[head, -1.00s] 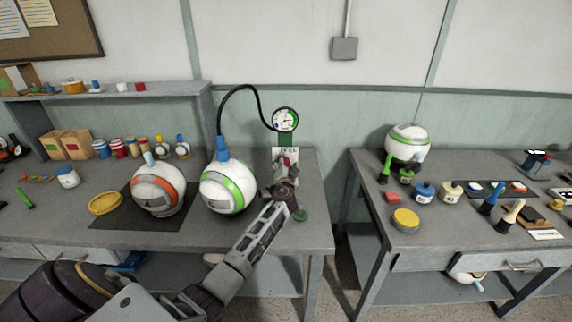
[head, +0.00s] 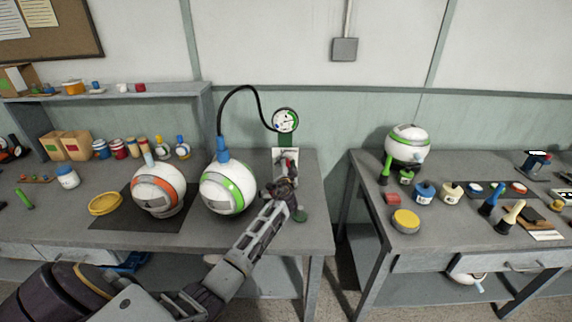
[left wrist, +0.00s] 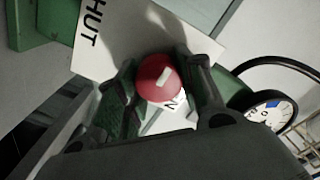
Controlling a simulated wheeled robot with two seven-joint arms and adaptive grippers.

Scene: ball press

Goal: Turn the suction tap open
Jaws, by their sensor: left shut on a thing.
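The suction tap's round red knob (left wrist: 158,84), with a white mark on its face, sits between the two green-padded fingers of my left gripper (left wrist: 160,72) in the left wrist view. In the head view, my left gripper (head: 284,185) is at the tap post near the table's right end, shut on the knob, which it mostly hides. A white label plate with the letters "HUT" (left wrist: 92,42) shows behind it. A round gauge (head: 285,120) stands above the tap. A black hose (head: 240,92) runs from it to the blue fitting on the green-striped ball (head: 226,187). My right gripper is out of view.
An orange-striped ball (head: 158,190) stands on a dark mat (head: 118,222) at the left, beside a yellow ring-like dish (head: 105,203). A gap separates this table from the right table (head: 370,215), which holds another green-striped ball (head: 408,144) and several small items.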

